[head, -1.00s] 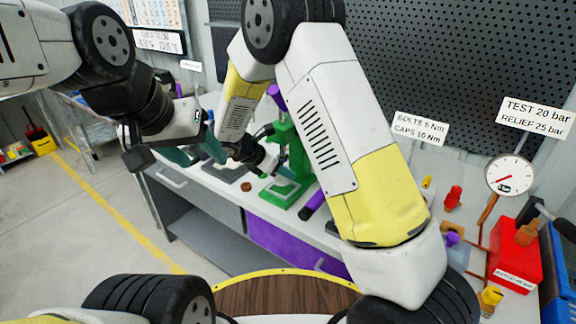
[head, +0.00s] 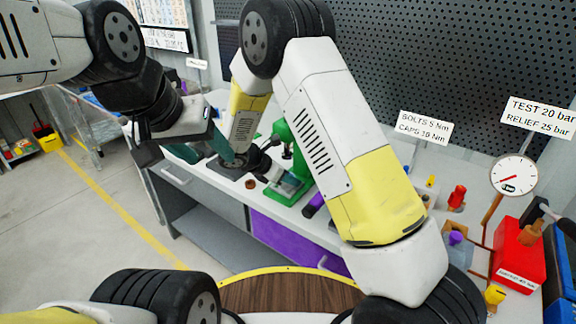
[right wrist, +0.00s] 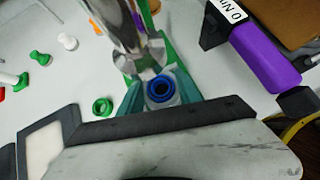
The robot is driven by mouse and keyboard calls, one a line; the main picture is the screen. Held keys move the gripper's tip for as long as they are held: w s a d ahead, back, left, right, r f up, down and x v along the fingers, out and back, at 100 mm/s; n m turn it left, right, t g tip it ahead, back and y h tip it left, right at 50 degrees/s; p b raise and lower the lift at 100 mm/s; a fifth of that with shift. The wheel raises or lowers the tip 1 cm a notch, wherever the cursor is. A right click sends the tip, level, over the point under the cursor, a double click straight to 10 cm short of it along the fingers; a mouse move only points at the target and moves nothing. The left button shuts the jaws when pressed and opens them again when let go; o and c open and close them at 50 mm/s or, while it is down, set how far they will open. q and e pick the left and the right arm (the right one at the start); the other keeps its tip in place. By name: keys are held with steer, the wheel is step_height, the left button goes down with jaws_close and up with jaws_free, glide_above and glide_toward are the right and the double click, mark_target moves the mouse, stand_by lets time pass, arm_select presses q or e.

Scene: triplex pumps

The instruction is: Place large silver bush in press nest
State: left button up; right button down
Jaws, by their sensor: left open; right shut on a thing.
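In the right wrist view, my right gripper (right wrist: 159,93) has its teal fingers closed around a small round piece (right wrist: 160,88). My left gripper (head: 204,150) is open, left of the press.
A green ring (right wrist: 103,107), a green peg (right wrist: 40,58) and a white peg (right wrist: 68,41) lie left of the press. A purple-handled tool (right wrist: 265,60) is on its right. A small brown part (head: 250,184) sits near the bench front. A red box (head: 518,252) stands far right.

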steer(key=c, duration=0.8)
jaws_free()
steer(key=shift+s+d+f, duration=0.1)
steer(key=shift+s+f, duration=0.15)
steer(key=shift+f, duration=0.5)
steer(key=shift+r, duration=0.1)
steer(key=shift+w+r, duration=0.1)
steer(key=shift+r, duration=0.2)
steer(key=v, duration=1.2)
steer(key=shift+w+r, duration=0.15)
steer(key=shift+r, duration=0.4)
